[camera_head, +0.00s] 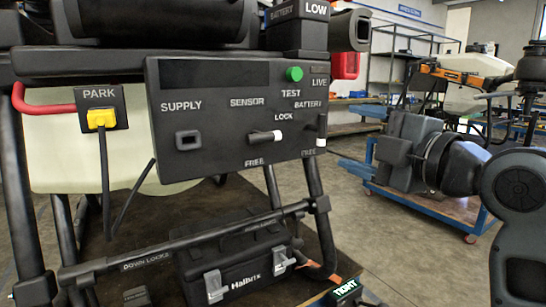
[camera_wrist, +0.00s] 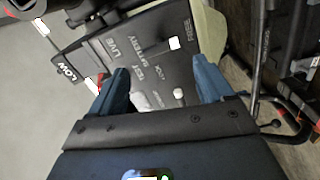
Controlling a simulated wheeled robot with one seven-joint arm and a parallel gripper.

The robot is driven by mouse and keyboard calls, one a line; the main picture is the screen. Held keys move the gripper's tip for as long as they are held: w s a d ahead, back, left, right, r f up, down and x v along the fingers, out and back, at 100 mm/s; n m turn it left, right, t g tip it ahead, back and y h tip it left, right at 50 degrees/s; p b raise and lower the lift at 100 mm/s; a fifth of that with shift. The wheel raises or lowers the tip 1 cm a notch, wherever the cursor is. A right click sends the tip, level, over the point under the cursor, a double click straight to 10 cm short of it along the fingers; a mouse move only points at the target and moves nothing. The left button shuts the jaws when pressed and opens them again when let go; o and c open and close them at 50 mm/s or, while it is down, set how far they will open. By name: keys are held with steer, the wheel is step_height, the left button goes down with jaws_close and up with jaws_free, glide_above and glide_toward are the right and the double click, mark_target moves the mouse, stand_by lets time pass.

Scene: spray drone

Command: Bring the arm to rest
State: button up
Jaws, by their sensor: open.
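My gripper (camera_wrist: 160,82) is open in the wrist view, with its two blue fingers apart and nothing held between them. Beyond the fingers is the black control panel (camera_wrist: 140,52), seen turned, with a gap in front of it. In the head view the panel (camera_head: 225,85) faces me, with a green test button (camera_head: 294,74) and white-tipped lock levers, one of them the sensor lever (camera_head: 278,136). My arm (camera_head: 515,200) is at the right edge of the head view, with its dark wrist pointing left, clear of the panel.
A yellow plug (camera_head: 101,118) sits in the PARK socket at left, its cable hanging. A black case (camera_head: 235,270) lies under the drone's frame tubes. Another drone (camera_head: 470,95) and a blue cart (camera_head: 440,205) stand at right. Grey floor between is open.

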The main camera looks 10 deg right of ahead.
steer(key=s+a+f+m+h, duration=0.1)
steer(key=s+f+m+h, duration=0.1)
steer(key=s+f+m, duration=0.45)
steer(key=s+f+m+h, duration=0.1)
steer(key=s+f+m, duration=0.2)
steer(key=f, duration=0.7)
steer(key=s+a+f+m+h, duration=0.1)
steer(key=s+f+m+h, duration=0.1)
steer(key=s+f+m, duration=0.45)
steer(key=s+f+m+g, duration=0.15)
steer(key=s+f, duration=0.25)
steer(key=s, duration=0.9)
steer(key=s+f+m+g, duration=0.1)
steer(key=s+f+m, duration=0.15)
steer(key=s, duration=1.05)
step_height(320, 180, up, 12)
steer(key=p, duration=1.3)
steer(key=shift+n+h, duration=0.3)
